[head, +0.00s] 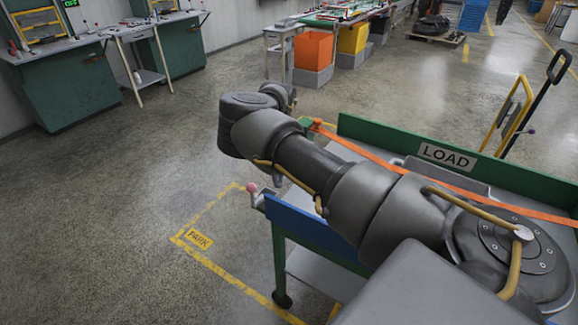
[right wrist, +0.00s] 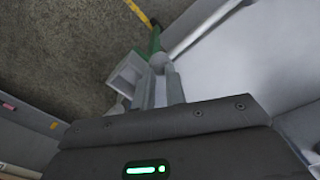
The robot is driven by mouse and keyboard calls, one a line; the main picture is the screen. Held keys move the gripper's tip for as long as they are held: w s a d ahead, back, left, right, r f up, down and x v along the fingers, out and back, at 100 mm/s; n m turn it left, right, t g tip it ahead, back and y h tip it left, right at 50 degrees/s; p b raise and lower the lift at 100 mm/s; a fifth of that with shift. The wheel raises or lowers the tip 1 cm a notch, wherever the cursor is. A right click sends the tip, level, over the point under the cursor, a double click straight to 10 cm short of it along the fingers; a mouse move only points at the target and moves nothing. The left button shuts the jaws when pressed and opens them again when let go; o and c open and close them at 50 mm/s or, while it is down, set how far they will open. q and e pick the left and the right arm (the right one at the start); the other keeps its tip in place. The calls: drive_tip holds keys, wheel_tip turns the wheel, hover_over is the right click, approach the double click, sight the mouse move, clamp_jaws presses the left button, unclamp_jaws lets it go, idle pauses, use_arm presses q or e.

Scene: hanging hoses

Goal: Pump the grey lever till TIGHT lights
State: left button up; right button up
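My right arm reaches across the head view from the lower right, and its wrist end bends out of sight over the cart's far left corner. In the right wrist view my right gripper (right wrist: 160,88) points down, its pale fingers close together beside a light grey box-like part (right wrist: 126,76). Whether they hold anything is unclear. I cannot pick out the grey lever with certainty. An orange strap (head: 385,163) runs from the corner across the cart. A TIGHT light is not visible. My left gripper is not in view.
The green-sided cart has a LOAD label (head: 447,156). A pink knob (head: 251,187) sticks out at its left end. A yellow-marked PARK area (head: 198,239) is on the floor. Benches, an orange bin (head: 313,50) and a hand truck (head: 508,113) stand beyond. Floor to the left is clear.

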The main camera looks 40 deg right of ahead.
drive_tip(key=shift+f, duration=0.6)
drive_tip(key=shift+w+d+r+p, duration=0.1)
drive_tip(key=shift+r+p, duration=0.65)
drive_tip(key=shift+r, duration=0.6)
drive_tip(key=shift+d+r+p, duration=0.1)
drive_tip(key=shift+r+p, duration=0.6)
drive_tip(key=shift+r, duration=0.7)
drive_tip(key=shift+w+d+r+p, duration=0.15)
drive_tip(key=shift+d+r+p, duration=0.3)
drive_tip(key=shift+r, duration=0.5)
drive_tip(key=shift+w+d+r+p, duration=0.1)
drive_tip(key=shift+d+r+p, duration=0.3)
drive_tip(key=shift+r, duration=0.5)
drive_tip(key=shift+d, duration=0.1)
drive_tip(key=shift+r+p, duration=1.55)
drive_tip(key=shift+r, duration=0.95)
